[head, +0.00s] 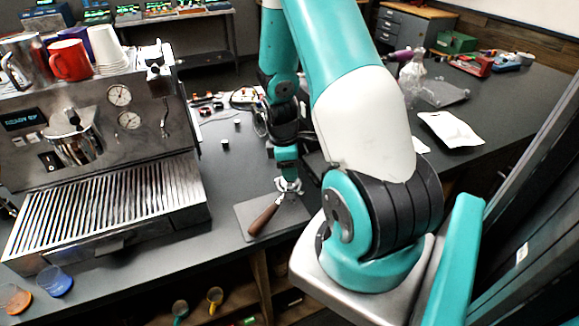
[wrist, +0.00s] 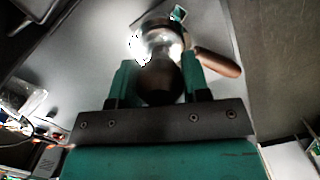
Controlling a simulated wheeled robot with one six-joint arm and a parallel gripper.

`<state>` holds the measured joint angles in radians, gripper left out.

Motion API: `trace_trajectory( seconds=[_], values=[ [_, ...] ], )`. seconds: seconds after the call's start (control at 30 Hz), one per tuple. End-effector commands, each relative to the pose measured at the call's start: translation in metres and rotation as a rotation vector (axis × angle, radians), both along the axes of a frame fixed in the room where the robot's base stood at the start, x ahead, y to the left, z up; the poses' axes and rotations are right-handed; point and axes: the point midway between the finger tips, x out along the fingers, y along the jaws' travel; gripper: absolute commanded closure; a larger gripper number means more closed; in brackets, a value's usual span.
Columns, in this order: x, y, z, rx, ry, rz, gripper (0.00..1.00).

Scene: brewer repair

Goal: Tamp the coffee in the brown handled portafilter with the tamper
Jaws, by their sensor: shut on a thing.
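My gripper (wrist: 160,72) is shut on the tamper (wrist: 160,84), whose dark rounded handle sits between the teal fingers. Below the handle, the wrist view shows shiny metal, with glare hiding where tamper and basket meet. The portafilter's brown handle (wrist: 218,62) sticks out to the right there. In the head view, the portafilter (head: 263,220) lies on a grey mat (head: 243,213), its handle pointing down and left. My gripper (head: 287,166) is right above its metal head. The coffee is hidden, and I cannot tell whether the tamper touches it.
The espresso machine (head: 125,175) stands to the left, with a red mug (head: 70,62) and stacked white cups (head: 107,48) on top. Small parts and cables lie behind the mat. A white packet (head: 450,129) lies to the right. The counter's front edge is close to the mat.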

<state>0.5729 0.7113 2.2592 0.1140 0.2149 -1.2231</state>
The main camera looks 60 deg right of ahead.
Motion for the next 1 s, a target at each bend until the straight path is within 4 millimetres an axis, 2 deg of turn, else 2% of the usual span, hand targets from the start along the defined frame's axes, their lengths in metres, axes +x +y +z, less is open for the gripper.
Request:
trace_trajectory(
  seconds=[1.0],
  values=[
    [0.000, 0.000, -0.013, 0.000, 0.000, 0.000, 0.95]
  ],
)
